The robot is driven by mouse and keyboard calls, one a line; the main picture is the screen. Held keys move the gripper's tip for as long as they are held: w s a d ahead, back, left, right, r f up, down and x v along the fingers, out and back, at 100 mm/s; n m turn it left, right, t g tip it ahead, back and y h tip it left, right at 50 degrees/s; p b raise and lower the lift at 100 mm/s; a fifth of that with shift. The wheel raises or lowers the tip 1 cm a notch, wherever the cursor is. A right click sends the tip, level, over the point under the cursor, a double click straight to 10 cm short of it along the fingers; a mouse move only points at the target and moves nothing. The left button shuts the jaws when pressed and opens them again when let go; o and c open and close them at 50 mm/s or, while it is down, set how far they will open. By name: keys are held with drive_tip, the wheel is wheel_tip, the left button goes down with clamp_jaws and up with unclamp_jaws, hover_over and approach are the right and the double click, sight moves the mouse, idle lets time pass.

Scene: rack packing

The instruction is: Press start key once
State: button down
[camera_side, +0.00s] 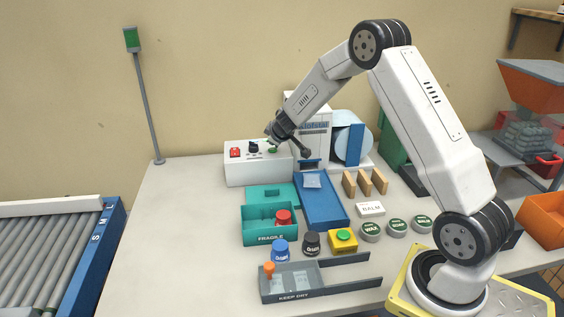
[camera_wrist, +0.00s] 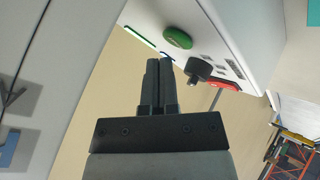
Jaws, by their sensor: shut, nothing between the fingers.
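A white control box (camera_side: 262,172) stands at the back of the table. Its top has a red button (camera_side: 235,152), a black knob (camera_side: 253,147) and a round green key (camera_side: 272,150) at the right. My gripper (camera_side: 270,143) is over the right part of this box, close to the green key. In the wrist view, the shut, empty fingers (camera_wrist: 160,63) point toward the panel, just beside the green key (camera_wrist: 178,38). A small gap shows in the picture; whether they touch the panel is unclear. The black knob (camera_wrist: 200,69) and red button (camera_wrist: 224,85) lie to the right.
A printer-like machine (camera_side: 318,125) stands right of the box. In front are a blue tray (camera_side: 322,213), a teal FRAGILE bin (camera_side: 262,238) and a yellow box with another green button (camera_side: 343,238). A lamp pole (camera_side: 145,95) with a green top stands left. The table's left is clear.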

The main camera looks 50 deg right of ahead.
sight(274, 151)
drive_tip(key=shift+r, duration=2.5)
drive_tip(key=s+a+f+m+g+y, duration=0.1)
drive_tip(key=s+a+f+g+y, duration=0.1)
drive_tip(key=s+a, duration=1)
drive_tip(key=s+a+f+m+g+y, duration=0.1)
drive_tip(key=s+a+g+y, duration=0.2)
drive_tip(key=s+a, duration=0.9)
drive_tip(key=s, duration=0.3)
drive_tip(key=shift+s+a+f, duration=0.15)
drive_tip(key=shift+s+f, duration=0.25)
